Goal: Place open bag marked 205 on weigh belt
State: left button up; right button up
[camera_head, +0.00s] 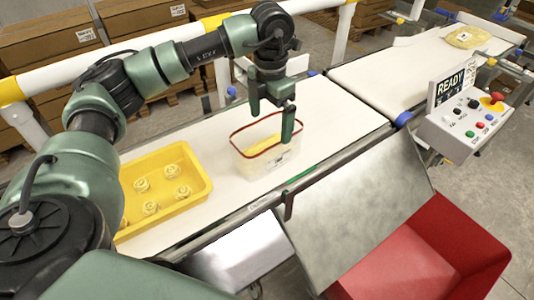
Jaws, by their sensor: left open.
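An open, see-through bag or tub with a red rim (255,168) stands upright on the near white belt (335,108), with something yellow inside. It has a small white label on its front; I cannot read the number. My left gripper (271,127) is open above the bag's mouth, pointing down. One finger is over the far side of the rim, and the other overlaps the right part of the rim in the picture. I cannot tell whether either finger touches it. My right gripper is not in view.
A yellow tray (207,190) with several pale round pieces sits left of the bag. A control box (452,128) with a READY display stands at right. A sloping metal plate (355,205) and red bin (455,235) are in front. A yellow bag (466,37) lies on the far belt (400,75).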

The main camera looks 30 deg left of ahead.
aim_at(266, 147)
pick_arm(q)
notch_tip(266, 147, down, 6)
jog(key=shift+r+p, duration=0.15)
jog(key=shift+p, duration=0.45)
jog(key=f, duration=0.1)
jog(key=f+p, duration=0.1)
jog(key=f, duration=0.2)
jog(key=shift+s+a+f+p, duration=0.15)
jog(key=shift+s+a+p, duration=0.1)
jog(key=shift+a+p, duration=0.1)
jog(key=shift+f, duration=0.45)
jog(key=shift+w+r, duration=0.1)
jog(key=shift+r, duration=0.05)
jog(key=c, duration=1.5)
